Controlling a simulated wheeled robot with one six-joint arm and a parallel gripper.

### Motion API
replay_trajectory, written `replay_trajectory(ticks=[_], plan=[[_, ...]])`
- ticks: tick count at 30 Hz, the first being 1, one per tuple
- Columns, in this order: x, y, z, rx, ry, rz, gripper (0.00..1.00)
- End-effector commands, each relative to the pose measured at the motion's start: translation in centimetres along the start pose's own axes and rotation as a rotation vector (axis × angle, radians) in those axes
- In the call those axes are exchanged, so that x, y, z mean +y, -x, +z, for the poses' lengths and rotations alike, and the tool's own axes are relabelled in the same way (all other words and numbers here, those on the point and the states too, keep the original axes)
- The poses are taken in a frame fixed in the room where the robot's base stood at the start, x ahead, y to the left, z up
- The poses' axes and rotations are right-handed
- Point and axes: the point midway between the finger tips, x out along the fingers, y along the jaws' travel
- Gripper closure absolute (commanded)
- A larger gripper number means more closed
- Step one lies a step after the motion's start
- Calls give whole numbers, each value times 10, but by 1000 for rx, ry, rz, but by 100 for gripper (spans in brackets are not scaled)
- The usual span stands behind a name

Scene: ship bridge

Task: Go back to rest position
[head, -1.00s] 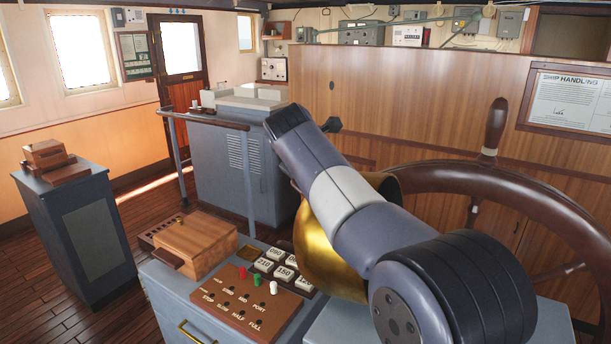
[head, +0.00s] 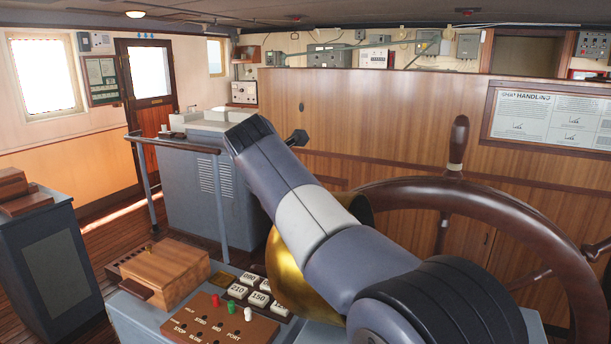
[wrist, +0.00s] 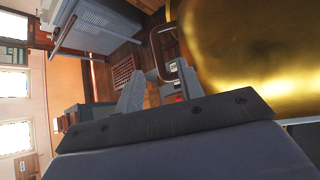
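My arm reaches up and left across the middle of the head view, in front of a brass housing. My gripper is hidden behind the arm in the head view. In the wrist view my gripper (wrist: 158,82) shows two grey fingers standing apart. Nothing is seen held between them. The brass housing (head: 287,268) also fills the upper right of the wrist view (wrist: 260,55), close beside the fingers.
A ship's wheel (head: 505,205) stands on the right. A wooden box (head: 168,268), numbered tiles (head: 258,299) and a brown panel with coloured pegs (head: 218,326) lie in front. A grey console (head: 190,190) stands behind, a dark pedestal (head: 50,270) on the left.

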Motion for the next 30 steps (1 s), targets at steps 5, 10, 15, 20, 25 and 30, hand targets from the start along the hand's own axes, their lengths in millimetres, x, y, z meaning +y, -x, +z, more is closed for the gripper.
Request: replay_trajectory(ticks=[5, 10, 15, 20, 25, 30], plan=[[-1, -33, 1, 2, 0, -6, 64], [-2, -58, 1, 2, -1, -5, 64], [-1, -71, 0, 2, -1, -4, 64], [-2, -74, 0, 2, -1, -3, 64], [-2, -74, 0, 2, -1, -4, 64], [0, -71, 1, 3, -7, -1, 64]])
